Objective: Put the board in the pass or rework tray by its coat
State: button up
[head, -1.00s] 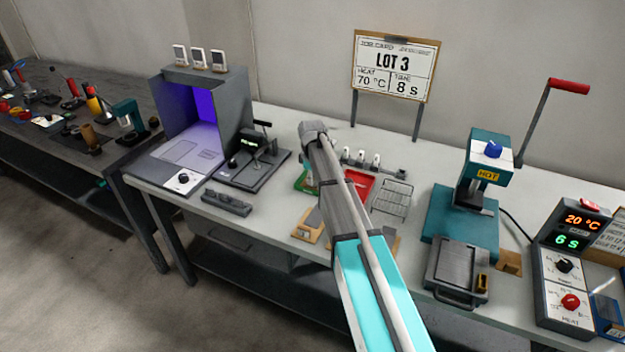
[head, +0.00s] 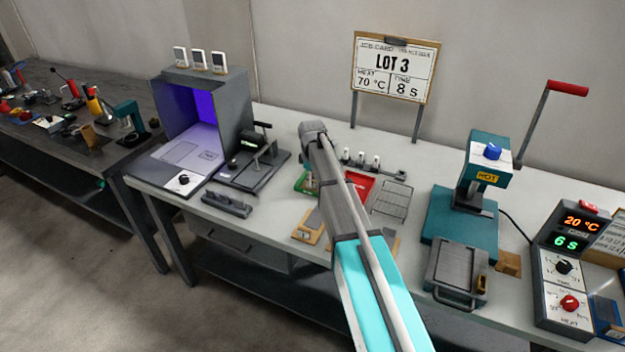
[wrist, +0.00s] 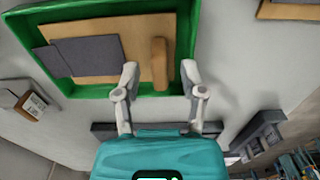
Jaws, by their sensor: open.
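The green tray (wrist: 187,35) fills the top of the wrist view. In it lies a tan board (wrist: 110,27) with a dark grey coat patch (wrist: 95,57) and a rounded tan handle (wrist: 159,62). My gripper (wrist: 160,72) is open, its fingertips on either side of the handle's near end, with gaps showing on both sides. In the head view the green tray (head: 303,184) is partly behind my arm, and the red tray (head: 361,184) is just right of my arm. My gripper is hidden in the head view.
A wire rack (head: 391,200) stands right of the red tray. A tan piece with a grey patch (head: 309,228) lies in front of the green tray. The purple-lit booth (head: 205,110) is left, and the teal press (head: 462,220) is right. Bare tabletop shows at the front left.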

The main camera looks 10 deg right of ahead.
notch_tip(320, 180, up, 12)
jog(key=p, duration=1.1)
jog(key=shift+f, duration=0.25)
jog(key=shift+s, duration=0.1)
jog(key=s+m, duration=1)
jog(key=s, duration=1.8)
jog(key=shift+s+m, duration=0.4)
jog(key=shift+o, duration=0.3)
jog(key=shift+d, duration=0.1)
jog(key=shift+s, duration=0.1)
